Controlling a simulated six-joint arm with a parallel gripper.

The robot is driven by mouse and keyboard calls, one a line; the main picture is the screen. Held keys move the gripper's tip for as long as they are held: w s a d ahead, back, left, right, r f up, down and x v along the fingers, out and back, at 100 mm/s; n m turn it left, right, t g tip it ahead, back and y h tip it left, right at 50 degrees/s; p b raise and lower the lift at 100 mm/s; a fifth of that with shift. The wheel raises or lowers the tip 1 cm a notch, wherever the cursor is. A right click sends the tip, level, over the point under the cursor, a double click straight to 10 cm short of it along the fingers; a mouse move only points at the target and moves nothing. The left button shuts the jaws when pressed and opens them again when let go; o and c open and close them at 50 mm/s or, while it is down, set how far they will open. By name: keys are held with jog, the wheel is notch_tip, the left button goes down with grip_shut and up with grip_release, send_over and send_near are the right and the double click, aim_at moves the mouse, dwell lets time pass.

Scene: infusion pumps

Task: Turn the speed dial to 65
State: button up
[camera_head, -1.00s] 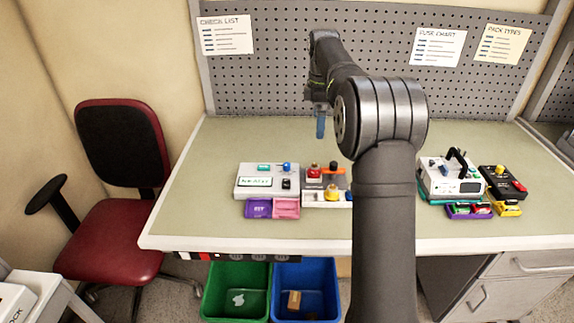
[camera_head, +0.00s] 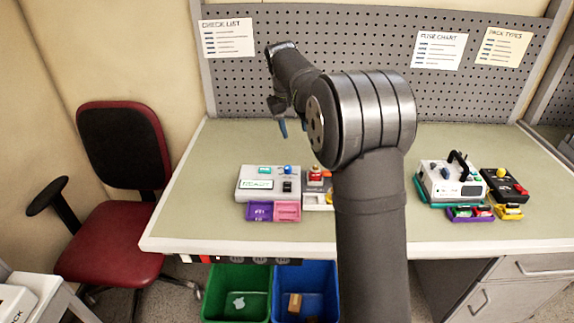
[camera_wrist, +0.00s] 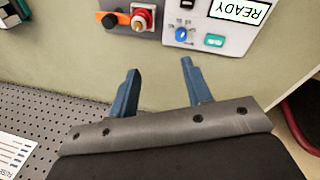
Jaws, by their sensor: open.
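The blue dial (camera_head: 287,169) is on the top face of a light grey pump unit (camera_head: 246,188) at the left of the bench. In the wrist view the blue dial (camera_wrist: 182,34) sits on a white scale plate, beside a green button (camera_wrist: 214,40). Its setting is too small to read. The unit's display (camera_wrist: 240,10) reads READY, upside down in the wrist view. My gripper (camera_head: 283,128) is above the bench behind the unit. Its two blue fingers (camera_wrist: 160,69) are apart and empty, short of the dial and not touching it.
A red knob (camera_head: 315,173) and an orange-and-black handle (camera_wrist: 119,19) are beside the unit. Purple (camera_head: 259,212) and pink (camera_head: 287,211) trays lie in front of it. A second device (camera_head: 451,182) stands at right. The bench middle is mostly clear.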

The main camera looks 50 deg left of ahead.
jog(key=s+a+m+t, duration=0.1)
jog(key=s+a+m, duration=0.1)
jog(key=s+m, duration=0.35)
jog(key=m+y, duration=0.1)
jog(key=m, duration=0.4)
send_near(288, 167)
jog(key=shift+t, duration=0.4)
jog(key=x, duration=0.8)
jog(key=shift+s+a+f, duration=0.1)
jog(key=shift+s+f, duration=0.1)
jog(key=shift+f, duration=0.15)
grip_shut()
